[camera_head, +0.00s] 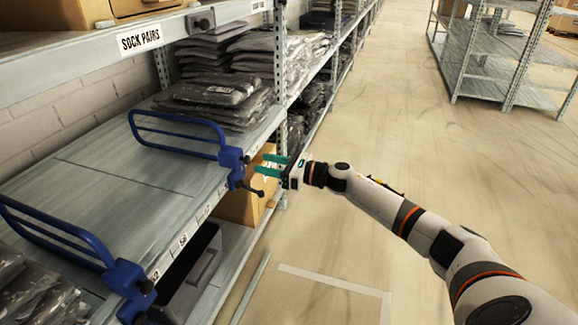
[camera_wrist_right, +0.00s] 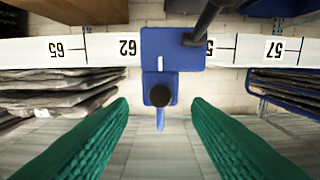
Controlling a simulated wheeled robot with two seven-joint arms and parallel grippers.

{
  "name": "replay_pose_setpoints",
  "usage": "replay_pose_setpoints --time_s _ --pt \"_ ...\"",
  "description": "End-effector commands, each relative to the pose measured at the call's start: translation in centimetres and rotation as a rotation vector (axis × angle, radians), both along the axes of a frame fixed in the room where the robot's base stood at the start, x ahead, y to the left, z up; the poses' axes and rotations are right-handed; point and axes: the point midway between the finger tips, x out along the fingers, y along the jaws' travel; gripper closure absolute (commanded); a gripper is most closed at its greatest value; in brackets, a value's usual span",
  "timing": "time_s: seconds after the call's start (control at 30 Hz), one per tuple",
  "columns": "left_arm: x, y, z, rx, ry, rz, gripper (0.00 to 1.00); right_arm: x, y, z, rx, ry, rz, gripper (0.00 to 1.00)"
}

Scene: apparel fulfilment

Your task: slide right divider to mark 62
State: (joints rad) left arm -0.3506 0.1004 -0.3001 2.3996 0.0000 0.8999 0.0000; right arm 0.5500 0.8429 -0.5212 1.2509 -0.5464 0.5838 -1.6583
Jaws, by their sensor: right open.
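The right divider (camera_head: 178,136) is a blue wire loop across the shelf, with a blue clamp (camera_head: 234,166) on the front rail. In the right wrist view the clamp (camera_wrist_right: 172,48) has a pale slot, a dark lever and a round black knob (camera_wrist_right: 161,95). My right gripper (camera_head: 270,165) has teal fingers, open in front of the clamp; the knob shows between and beyond the fingertips (camera_wrist_right: 160,110), apparently untouched. My left gripper is not in view.
A second blue divider (camera_head: 60,230) with its own clamp stands nearer. Bagged dark garments (camera_head: 215,95) lie beyond the right divider. The shelf between the dividers is bare. Below are a cardboard box (camera_head: 238,205) and a grey bin (camera_head: 190,275). The aisle floor is open.

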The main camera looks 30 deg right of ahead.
Motion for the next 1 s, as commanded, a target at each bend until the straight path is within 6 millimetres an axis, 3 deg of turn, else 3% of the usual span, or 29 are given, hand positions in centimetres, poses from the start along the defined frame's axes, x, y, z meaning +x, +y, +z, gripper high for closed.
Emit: replay_pose_setpoints --time_s 0.2,0.4,1.0 --pt "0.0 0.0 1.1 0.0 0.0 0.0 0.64 -3.8 -3.0 0.0 -0.002 0.005 -0.002 0.56" --pt "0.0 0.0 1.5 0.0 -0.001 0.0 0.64 -5.9 -4.6 0.0 -0.003 0.002 -0.001 0.56" --pt "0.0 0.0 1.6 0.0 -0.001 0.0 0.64 -6.5 -5.1 0.0 -0.002 0.0 -0.001 0.56"
